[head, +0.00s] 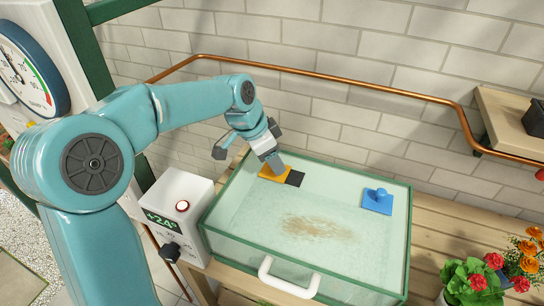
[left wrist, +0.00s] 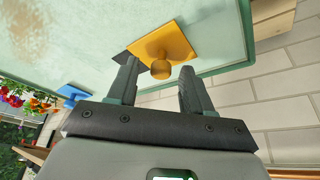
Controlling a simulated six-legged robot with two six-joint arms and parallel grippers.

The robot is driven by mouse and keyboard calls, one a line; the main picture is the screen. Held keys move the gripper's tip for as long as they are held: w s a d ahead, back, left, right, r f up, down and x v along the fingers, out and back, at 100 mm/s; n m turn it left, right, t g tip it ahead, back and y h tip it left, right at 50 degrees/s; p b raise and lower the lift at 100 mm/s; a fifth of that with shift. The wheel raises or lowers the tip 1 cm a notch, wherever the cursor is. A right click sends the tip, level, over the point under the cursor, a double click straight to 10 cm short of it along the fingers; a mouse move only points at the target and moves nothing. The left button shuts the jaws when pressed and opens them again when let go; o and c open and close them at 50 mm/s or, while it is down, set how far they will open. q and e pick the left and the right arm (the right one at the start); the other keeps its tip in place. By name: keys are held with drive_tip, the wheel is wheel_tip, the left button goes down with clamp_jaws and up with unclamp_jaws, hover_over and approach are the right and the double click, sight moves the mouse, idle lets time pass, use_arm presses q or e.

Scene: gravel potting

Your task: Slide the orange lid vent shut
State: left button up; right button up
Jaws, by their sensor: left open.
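The orange lid vent (head: 269,174) is a flat plate with a round knob at the back left of the clear lid (head: 340,200). A dark square opening (head: 295,178) shows beside it, to its right, partly uncovered. My left gripper (head: 270,158) is over the orange vent. In the left wrist view the orange vent (left wrist: 174,44) and its knob lie just beyond the open fingers (left wrist: 160,80), with the knob roughly between them. I cannot tell whether a finger touches the knob. My right gripper is in neither view.
A blue vent (head: 377,201) with a knob sits at the lid's right side. A white handle (head: 289,278) is on the box's front. A white thermometer box (head: 178,215) stands to the left. A copper pipe (head: 350,85) runs along the wall. Flowers (head: 478,280) stand at the right.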

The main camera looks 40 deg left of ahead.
use_arm(q)
drive_tip(key=shift+a, duration=0.1)
clamp_jaws()
drive_tip(key=d, duration=0.2)
drive_tip(key=w+d, duration=0.1)
drive_tip(key=d, duration=0.1)
drive_tip(key=shift+w+d, duration=0.1)
drive_tip(key=shift+d, duration=0.3)
drive_tip(key=shift+a, duration=0.25)
drive_tip(key=shift+d, duration=0.1)
